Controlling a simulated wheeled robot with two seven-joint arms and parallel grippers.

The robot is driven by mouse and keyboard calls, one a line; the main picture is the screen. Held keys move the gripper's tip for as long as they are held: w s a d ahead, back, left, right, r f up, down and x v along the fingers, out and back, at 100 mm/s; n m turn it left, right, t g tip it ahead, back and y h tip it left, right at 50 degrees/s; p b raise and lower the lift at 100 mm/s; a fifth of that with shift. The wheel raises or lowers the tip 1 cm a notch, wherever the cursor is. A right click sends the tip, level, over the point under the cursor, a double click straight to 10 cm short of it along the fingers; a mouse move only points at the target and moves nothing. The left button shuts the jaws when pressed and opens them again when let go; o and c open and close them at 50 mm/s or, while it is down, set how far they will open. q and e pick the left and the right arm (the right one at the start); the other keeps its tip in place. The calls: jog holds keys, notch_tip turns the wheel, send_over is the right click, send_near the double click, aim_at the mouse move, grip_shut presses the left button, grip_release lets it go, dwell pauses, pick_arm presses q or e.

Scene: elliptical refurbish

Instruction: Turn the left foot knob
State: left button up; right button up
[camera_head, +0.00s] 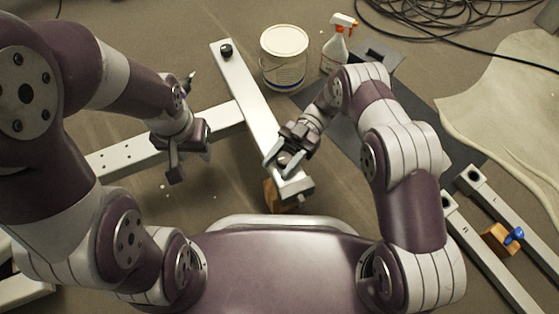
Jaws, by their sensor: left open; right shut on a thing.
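A light metal crossbar (250,100) runs from the upper middle down toward me. A black foot knob (226,49) sits at its far end. My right gripper (284,163) is at the crossbar's near end and is shut on the dark near foot knob there, which its fingers mostly cover. My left gripper (190,160) is open and empty, over the long beam (125,155) that joins the crossbar from the left. It is apart from both knobs.
An orange-brown block (271,195) is under the crossbar's near end. A white bucket (284,58) and a spray bottle (339,45) stand right of the far end. Black cables (420,20) lie at upper right. Two metal rails (500,203) lie at lower right.

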aim_at(284, 164)
dwell(0.5)
jog(key=o, duration=1)
jog(key=shift+c, duration=0.2)
jog(key=r+p, duration=0.1)
jog(key=r, duration=0.1)
jog(key=r+p, duration=0.2)
jog(key=d+r+p, duration=0.1)
jog(key=r+p, duration=0.1)
jog(key=shift+s, duration=0.2)
jog(key=s+d+r+p, duration=0.5)
jog(key=d+p, duration=0.1)
jog(key=d, duration=0.3)
jog(key=shift+s, duration=0.2)
